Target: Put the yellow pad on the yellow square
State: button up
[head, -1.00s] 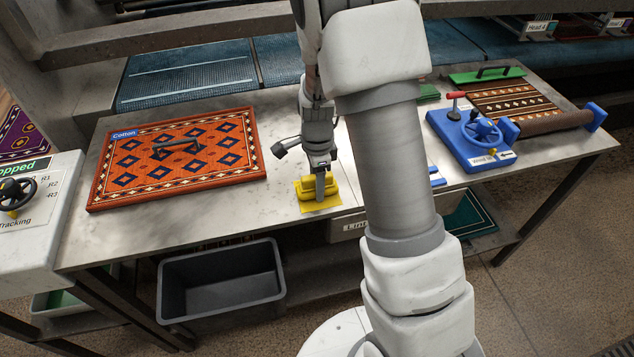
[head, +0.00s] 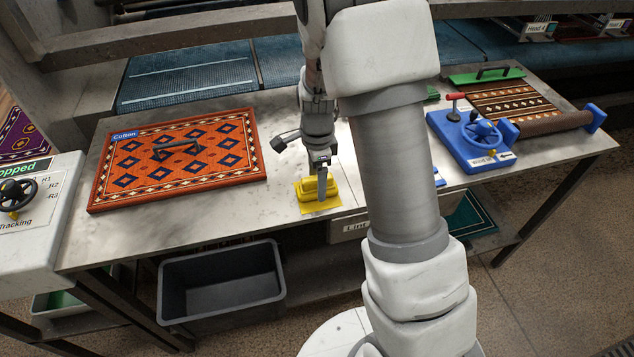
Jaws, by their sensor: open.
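The yellow pad (head: 309,188), with a raised grip on top, sits over the yellow square (head: 334,203) near the front edge of the metal table. The square shows in front of the pad and to its right. My gripper (head: 322,188) is open and low, right at the pad, and points down. It hides part of the pad and square. I cannot tell whether the fingers touch the pad.
An orange patterned rug (head: 180,158) with a dark handle lies to the left. A blue winder with a handwheel (head: 475,140) and a brown rug roll (head: 550,123) stand to the right. A black bin (head: 222,282) is below the front edge.

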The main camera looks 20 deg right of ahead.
notch_tip(320, 180, up, 10)
jog(key=shift+r+p, duration=0.15)
jog(key=shift+p, duration=0.3)
jog(key=s+r+n+t, duration=0.2)
jog(key=s+r+n, duration=0.5)
jog(key=s+n, duration=0.2)
jog(key=s+r+n+t, duration=0.3)
jog(key=s+r+n, duration=0.5)
jog(key=s, duration=0.3)
jog(key=shift+s+r+n+t, duration=0.25)
jog(key=shift+r+n+t, duration=0.05)
jog(key=shift+n, duration=0.2)
